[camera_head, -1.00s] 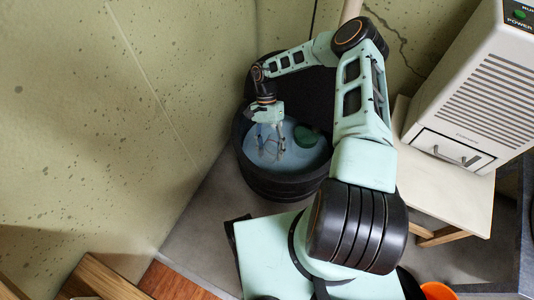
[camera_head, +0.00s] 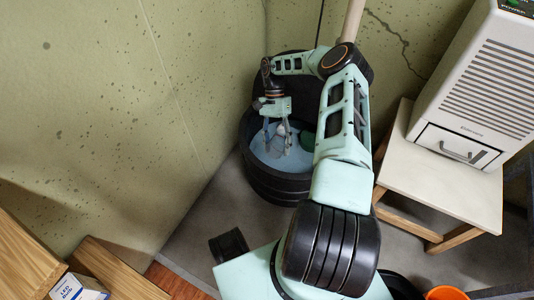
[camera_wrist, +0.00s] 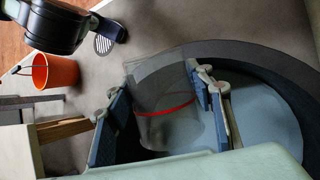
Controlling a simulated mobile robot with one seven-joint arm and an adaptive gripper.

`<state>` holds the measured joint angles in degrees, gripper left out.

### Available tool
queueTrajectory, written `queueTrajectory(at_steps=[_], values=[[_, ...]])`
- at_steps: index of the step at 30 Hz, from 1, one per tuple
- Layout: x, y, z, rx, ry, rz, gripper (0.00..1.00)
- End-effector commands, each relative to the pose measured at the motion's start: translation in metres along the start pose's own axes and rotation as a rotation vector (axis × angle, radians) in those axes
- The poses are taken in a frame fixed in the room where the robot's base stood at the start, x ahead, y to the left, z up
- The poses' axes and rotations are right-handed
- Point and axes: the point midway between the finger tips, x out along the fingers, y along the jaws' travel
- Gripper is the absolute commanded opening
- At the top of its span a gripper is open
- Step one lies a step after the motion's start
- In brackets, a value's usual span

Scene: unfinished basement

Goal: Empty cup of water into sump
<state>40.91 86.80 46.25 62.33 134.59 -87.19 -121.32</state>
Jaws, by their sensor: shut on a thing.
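The sump (camera_head: 262,183) is a round black basin in the corner holding pale blue water (camera_head: 272,156). My gripper (camera_head: 278,148) is over the basin, pointing down. In the wrist view my gripper (camera_wrist: 160,105) is shut on a clear cup (camera_wrist: 158,82) with a red band around it. The cup shows only as a small greyish shape in the head view (camera_head: 280,130). The wrist view shows the sump's dark rim (camera_wrist: 262,65) and water (camera_wrist: 262,115) behind the fingers. I cannot tell whether the cup holds water.
A green object (camera_head: 308,141) in the basin is partly hidden by my arm. A pale pipe (camera_head: 352,20) rises behind. A white dehumidifier (camera_head: 470,95) stands on a stool (camera_head: 440,185) at right. An orange bucket (camera_head: 441,293) is at the front. Walls close in left and behind.

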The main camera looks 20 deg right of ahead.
Motion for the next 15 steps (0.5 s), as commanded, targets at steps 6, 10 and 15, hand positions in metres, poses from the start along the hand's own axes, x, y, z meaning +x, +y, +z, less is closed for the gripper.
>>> queueTrajectory(at_steps=[6,10,15], values=[[-0.0031,0.0052,-0.0036,0.013,0.009,-0.006,0.18],[-0.0029,0.0054,-0.0012,0.025,0.047,-0.007,0.18],[0.0007,0.0041,0.0016,0.051,0.127,-0.014,0.18]])
